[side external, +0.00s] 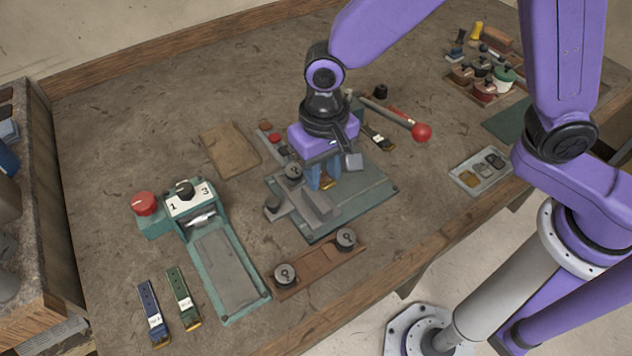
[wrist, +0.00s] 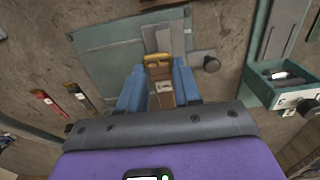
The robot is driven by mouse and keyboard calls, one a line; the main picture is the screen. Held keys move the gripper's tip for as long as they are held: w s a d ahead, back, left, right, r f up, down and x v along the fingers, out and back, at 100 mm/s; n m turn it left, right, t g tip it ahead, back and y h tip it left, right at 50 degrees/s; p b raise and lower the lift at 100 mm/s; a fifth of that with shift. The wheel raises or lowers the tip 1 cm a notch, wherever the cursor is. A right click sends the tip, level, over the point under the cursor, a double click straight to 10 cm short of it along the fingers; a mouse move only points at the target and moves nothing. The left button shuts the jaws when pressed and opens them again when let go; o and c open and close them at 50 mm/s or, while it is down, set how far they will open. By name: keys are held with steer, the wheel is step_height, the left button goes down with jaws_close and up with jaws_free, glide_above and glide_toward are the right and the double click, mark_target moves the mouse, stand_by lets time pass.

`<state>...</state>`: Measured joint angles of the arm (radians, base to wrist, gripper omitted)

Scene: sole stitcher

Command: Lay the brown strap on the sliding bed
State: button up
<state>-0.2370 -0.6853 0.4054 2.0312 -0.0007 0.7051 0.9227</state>
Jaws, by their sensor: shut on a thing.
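My gripper (side external: 323,180) points down over the teal base plate (side external: 372,190) in the middle of the table. In the wrist view its blue fingers (wrist: 161,84) are shut on the brown strap (wrist: 164,98), which has a yellow end and a white label. I cannot tell whether the strap touches the plate below. A long grey bed (side external: 228,272) in a teal frame lies to the left, with nothing on it. It also shows at the wrist view's upper right (wrist: 287,25).
A selector box (side external: 190,198) and red button (side external: 145,204) stand behind the bed. Blue (side external: 152,310) and green (side external: 182,294) straps lie left of it. Grey blocks (side external: 318,205), a red-knobbed lever (side external: 420,132) and a brown board with round knobs (side external: 318,268) are near my gripper.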

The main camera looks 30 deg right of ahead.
mark_target(316, 196)
steer(key=shift+w+a+f, duration=0.2)
steer(key=shift+f, duration=0.2)
steer(key=shift+w+a+f, duration=0.2)
steer(key=shift+f, duration=1.65)
steer(key=shift+f, duration=0.15)
steer(key=o, duration=1)
steer(key=shift+o, duration=0.2)
step_height(316, 196, up, 12)
steer(key=shift+r, duration=0.2)
steer(key=shift+d, duration=0.1)
